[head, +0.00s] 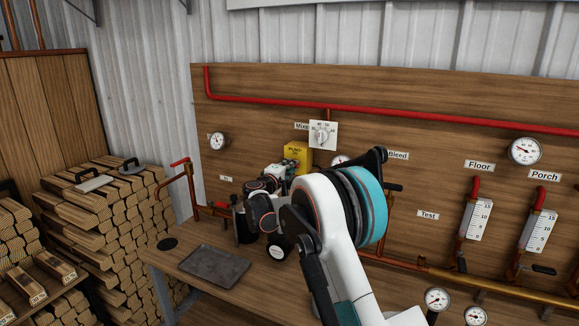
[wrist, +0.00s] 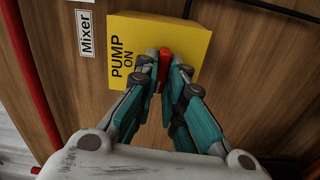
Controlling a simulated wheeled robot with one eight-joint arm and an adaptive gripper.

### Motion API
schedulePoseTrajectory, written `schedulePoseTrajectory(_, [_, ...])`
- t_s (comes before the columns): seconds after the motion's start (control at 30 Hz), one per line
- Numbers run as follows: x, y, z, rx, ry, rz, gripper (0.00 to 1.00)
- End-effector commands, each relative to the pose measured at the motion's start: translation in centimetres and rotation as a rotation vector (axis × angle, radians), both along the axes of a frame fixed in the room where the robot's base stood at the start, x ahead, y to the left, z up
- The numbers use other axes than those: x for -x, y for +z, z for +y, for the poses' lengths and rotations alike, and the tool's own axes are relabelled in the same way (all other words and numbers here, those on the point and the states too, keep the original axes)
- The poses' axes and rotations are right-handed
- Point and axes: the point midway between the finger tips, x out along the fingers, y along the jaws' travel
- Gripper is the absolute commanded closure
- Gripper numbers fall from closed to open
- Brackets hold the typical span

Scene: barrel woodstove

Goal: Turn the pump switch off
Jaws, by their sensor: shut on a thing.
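The pump switch is a yellow box (wrist: 190,38) on the wooden panel, marked "PUMP" and "ON" in the wrist view. It also shows in the head view (head: 297,152), partly hidden behind my arm. A red switch lever (wrist: 165,58) stands out from the box face. My gripper (wrist: 164,68) is at the box with its fingers on either side of the red lever, shut on it. The fingers hide the lower part of the lever. In the head view my arm covers much of the gripper.
Several gauges and flow meters (head: 480,220) line the panel on the right. A dark tray (head: 214,264) lies on the bench, with stacked firewood (head: 100,220) to the left.

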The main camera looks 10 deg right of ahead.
Motion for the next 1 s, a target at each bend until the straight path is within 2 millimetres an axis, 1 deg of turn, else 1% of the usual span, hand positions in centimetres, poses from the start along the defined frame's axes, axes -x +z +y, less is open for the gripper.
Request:
schedulePoseTrajectory(0.3, [-0.08,0.11,-0.06,0.074,0.001,0.051,1.00])
schedulePoseTrajectory(0.77, [-0.08,0.11,-0.06,0.084,0.001,0.058,1.00])
schedulePoseTrajectory(0.8, [-0.08,0.12,-0.06,0.084,0.001,0.058,0.83])
schedulePoseTrajectory(0.87, [-0.08,0.10,-0.06,0.083,0.001,0.058,0.70])
schedulePoseTrajectory(1.0, [-0.06,0.05,-0.06,0.082,0.001,0.058,0.70])
